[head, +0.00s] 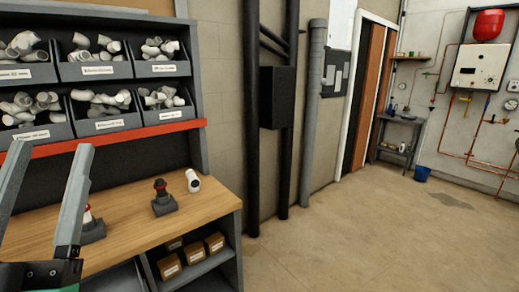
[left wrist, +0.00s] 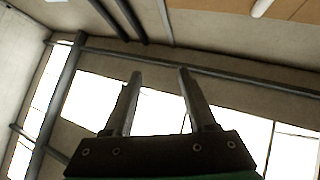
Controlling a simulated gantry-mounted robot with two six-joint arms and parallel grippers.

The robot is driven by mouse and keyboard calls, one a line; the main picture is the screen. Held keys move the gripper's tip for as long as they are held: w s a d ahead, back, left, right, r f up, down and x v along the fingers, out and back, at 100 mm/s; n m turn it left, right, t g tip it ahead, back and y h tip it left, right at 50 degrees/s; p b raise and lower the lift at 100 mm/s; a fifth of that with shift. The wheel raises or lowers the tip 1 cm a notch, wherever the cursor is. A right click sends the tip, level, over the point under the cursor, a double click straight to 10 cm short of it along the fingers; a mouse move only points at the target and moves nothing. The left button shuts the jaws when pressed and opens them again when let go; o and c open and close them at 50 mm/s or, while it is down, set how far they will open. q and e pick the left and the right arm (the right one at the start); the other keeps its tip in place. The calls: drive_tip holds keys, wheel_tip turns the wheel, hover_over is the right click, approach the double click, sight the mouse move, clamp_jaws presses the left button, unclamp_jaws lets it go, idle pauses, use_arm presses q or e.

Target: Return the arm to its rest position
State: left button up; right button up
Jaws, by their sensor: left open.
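My left gripper (head: 51,150) is at the lower left of the head view, in front of the wooden workbench. Its two grey fingers point up and stand well apart, with nothing between them. In the left wrist view the gripper (left wrist: 160,75) is also open and empty, with bright windows and the upper wall behind it. My right gripper is in neither view.
Labelled bins (head: 97,70) of fittings stand above a red shelf edge (head: 120,136).

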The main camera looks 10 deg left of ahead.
use_arm(q)
drive_tip(key=s+d+r+m+t+h, duration=0.1)
drive_tip(key=s+d+r+t+h, duration=0.15)
drive_tip(key=d+h, duration=0.5)
wheel_tip(320, 180, up, 39)
drive_tip(key=a+h+p, duration=0.1)
drive_tip(key=a+p, duration=0.1)
drive_tip(key=p, duration=3.6)
drive_tip(key=shift+s+a+g, duration=0.15)
drive_tip(key=shift+s+g, duration=0.2)
drive_tip(key=shift+f, duration=0.25)
wheel_tip(320, 180, down, 60)
drive_tip(key=b, duration=6.1)
drive_tip(key=shift+f, duration=0.2)
